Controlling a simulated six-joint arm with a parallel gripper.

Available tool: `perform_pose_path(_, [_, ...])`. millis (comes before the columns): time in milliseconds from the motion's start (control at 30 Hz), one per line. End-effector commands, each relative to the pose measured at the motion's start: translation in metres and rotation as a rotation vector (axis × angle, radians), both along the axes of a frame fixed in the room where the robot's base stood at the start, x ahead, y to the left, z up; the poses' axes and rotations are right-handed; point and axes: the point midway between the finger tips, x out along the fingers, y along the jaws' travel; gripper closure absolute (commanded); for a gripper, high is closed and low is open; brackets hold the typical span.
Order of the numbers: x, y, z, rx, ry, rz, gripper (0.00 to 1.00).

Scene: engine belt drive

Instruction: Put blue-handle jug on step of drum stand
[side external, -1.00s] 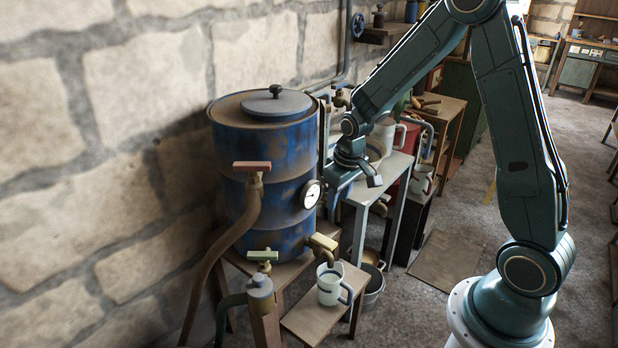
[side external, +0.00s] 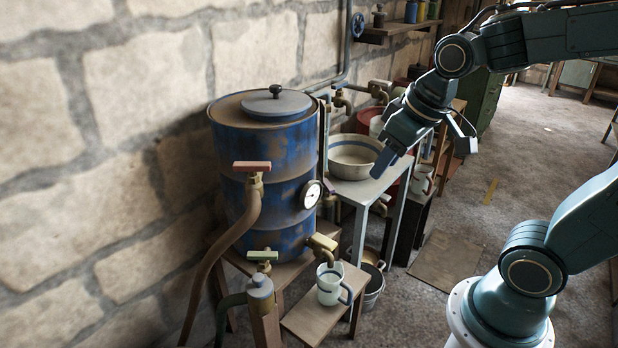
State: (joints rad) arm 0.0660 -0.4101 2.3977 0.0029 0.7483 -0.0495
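The blue-handle jug (side external: 329,288) is pale with a dark blue band. It stands upright on the wooden step (side external: 312,323) of the drum stand, below a brass tap (side external: 322,246), its blue handle toward the right. The stand (side external: 283,270) carries a large blue drum (side external: 268,160). My gripper (side external: 383,166) is well above and to the right of the jug, apart from it, in front of the bowl and over the grey table. Its fingers are seen edge-on, so their opening cannot be told. Nothing shows hanging from it.
A wide bowl (side external: 340,171) stands on the grey table (side external: 368,190) close to my gripper. A white mug (side external: 421,181) stands on a lower dark stand further right. A bucket (side external: 373,285) is on the floor behind the step. The floor at right is largely open.

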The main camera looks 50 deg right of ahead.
Motion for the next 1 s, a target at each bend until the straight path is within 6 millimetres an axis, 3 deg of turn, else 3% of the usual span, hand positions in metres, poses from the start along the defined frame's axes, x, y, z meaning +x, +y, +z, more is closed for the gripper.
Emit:
perform_pose_path(200, [-0.042,0.011,0.016,0.009,-0.051,0.013,0.62])
perform_pose_path(400, [-0.068,0.016,0.020,0.016,-0.079,0.023,0.62])
perform_pose_path(600, [-0.078,0.018,0.020,0.020,-0.086,0.024,0.62])
perform_pose_path(1000, [-0.078,0.018,0.020,0.020,-0.086,0.024,0.62])
